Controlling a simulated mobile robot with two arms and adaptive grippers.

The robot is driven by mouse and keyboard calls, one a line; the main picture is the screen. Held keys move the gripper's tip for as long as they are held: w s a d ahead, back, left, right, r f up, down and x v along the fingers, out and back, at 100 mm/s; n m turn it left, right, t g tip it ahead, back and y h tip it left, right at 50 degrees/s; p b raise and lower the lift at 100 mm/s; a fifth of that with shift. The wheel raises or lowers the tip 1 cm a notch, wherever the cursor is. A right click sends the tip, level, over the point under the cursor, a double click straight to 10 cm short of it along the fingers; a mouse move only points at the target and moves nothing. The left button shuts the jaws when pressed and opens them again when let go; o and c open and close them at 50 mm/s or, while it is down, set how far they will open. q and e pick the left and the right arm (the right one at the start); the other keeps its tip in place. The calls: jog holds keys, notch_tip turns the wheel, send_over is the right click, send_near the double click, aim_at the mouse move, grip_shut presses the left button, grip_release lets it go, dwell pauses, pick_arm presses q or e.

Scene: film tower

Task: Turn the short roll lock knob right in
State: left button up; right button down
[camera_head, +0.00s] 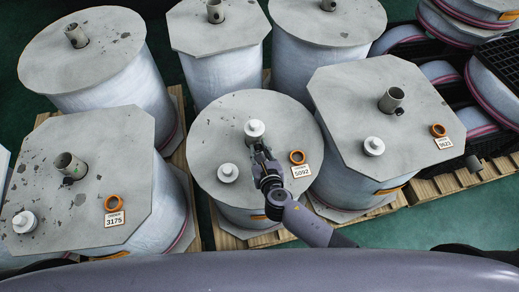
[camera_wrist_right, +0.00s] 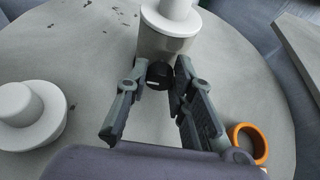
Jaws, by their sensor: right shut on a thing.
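The short roll (camera_head: 225,125) in the front middle has a round grey top and a 5092 label. A core tube with a white cap (camera_head: 254,128) stands up from its centre, and the same cap shows in the wrist view (camera_wrist_right: 174,14). The black lock knob (camera_wrist_right: 159,75), with a pale mark, sits low on the near side of the tube. My right gripper (camera_head: 259,147) reaches in from the front. In the wrist view its fingertips (camera_wrist_right: 161,68) close on either side of the knob. The knob is hidden by the gripper in the head view. My left gripper is not in view.
A loose white cap (camera_head: 228,172) and an orange ring (camera_head: 297,157) lie on the same top. Roll 3175 (camera_head: 90,180) stands at the left, another labelled roll (camera_head: 385,110) at the right, and taller rolls behind. All stand on wooden pallets (camera_head: 472,180).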

dwell(0.3)
jog(key=shift+d+f+m+y+b, duration=0.15)
jog(key=shift+m+y+b, duration=0.4)
jog(key=shift+m+y, duration=0.4)
jog(key=shift+d+m+y+b, duration=0.1)
jog(key=shift+m+y+b, duration=0.55)
jog(key=shift+m+b, duration=0.6)
jog(key=c, duration=1.4)
grip_release()
